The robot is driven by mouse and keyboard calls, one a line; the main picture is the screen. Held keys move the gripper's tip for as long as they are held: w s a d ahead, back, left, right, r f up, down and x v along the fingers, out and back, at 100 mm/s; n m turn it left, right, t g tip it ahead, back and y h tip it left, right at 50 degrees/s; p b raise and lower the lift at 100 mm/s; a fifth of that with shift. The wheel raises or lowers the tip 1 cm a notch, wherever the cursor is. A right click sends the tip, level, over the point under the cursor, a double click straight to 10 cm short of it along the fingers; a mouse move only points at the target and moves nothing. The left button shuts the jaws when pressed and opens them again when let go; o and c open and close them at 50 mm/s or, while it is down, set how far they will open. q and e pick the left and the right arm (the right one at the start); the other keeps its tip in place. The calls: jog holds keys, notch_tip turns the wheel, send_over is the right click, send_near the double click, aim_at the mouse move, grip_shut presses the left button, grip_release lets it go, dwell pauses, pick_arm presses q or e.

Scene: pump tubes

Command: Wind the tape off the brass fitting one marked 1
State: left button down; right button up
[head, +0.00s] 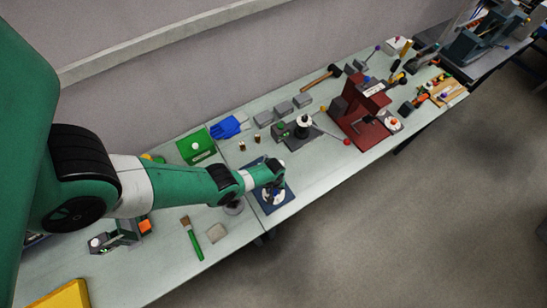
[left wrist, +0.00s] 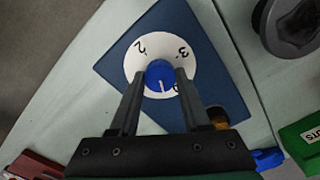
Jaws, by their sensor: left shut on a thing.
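My left gripper (left wrist: 160,76) is shut on a blue round knob (left wrist: 160,74) with a white line on its top. The knob stands at the middle of a white disc (left wrist: 140,60) with a 2 and a 3 on it; another mark is partly hidden by a finger. The disc lies on a dark blue plate (left wrist: 215,70). A small brass-coloured piece (left wrist: 217,117) shows beyond the right finger, partly covered by the gripper. In the head view my left gripper (head: 273,190) is over the blue plate (head: 287,203). I cannot make out any tape or a 1. My right gripper is not seen.
Two small brown pieces (head: 257,139) stand on the bench behind the plate. A green box (head: 196,146) and a blue cloth-like thing (head: 229,126) are behind left. A brush (head: 191,238) lies at the front left. A red press (head: 359,112) stands to the right.

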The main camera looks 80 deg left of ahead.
pick_arm(q)
jog(key=n, duration=0.5)
dwell(0.5)
jog(key=shift+c, duration=1.8)
grip_release()
